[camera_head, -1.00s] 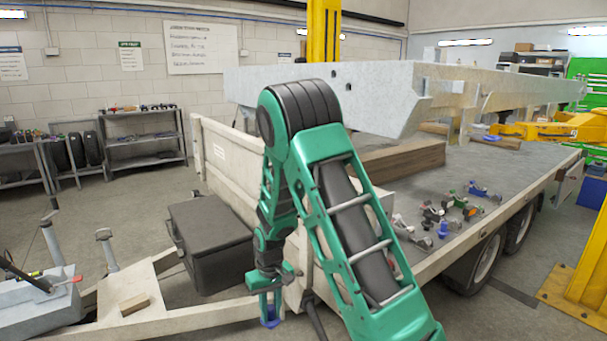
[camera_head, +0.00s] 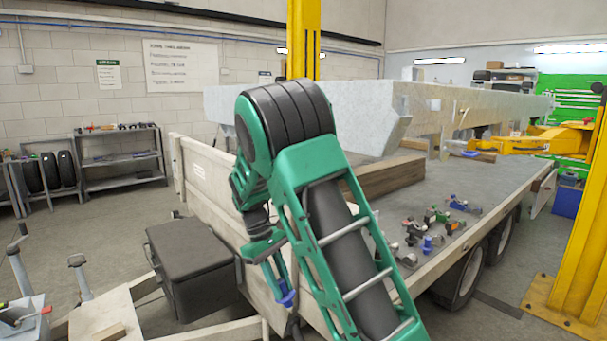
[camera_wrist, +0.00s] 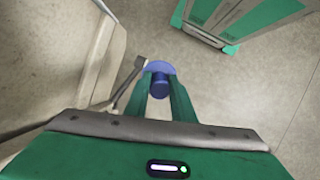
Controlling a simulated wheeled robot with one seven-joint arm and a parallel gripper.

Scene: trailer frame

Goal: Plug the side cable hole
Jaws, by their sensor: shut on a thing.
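My gripper (camera_head: 285,291) hangs low in front of the trailer's front wall, its fingers pointing down and to the right. It is shut on a blue plug (camera_wrist: 158,82), a round piece with a wider flange, seen between the green fingers in the wrist view. The plug also shows at the fingertips in the head view (camera_head: 288,300). The pale galvanised frame (camera_head: 360,112) lies above the trailer bed, behind my arm and well above the gripper. I see no side cable hole now; my arm covers part of the frame's side.
A black box (camera_head: 192,268) stands left of the gripper, by the trailer's front wall (camera_head: 208,178). Another blue piece (camera_head: 427,244) and several small coloured parts lie on the bed (camera_head: 480,200). Timber (camera_head: 385,178) lies under the frame. A yellow post (camera_head: 578,220) stands at right.

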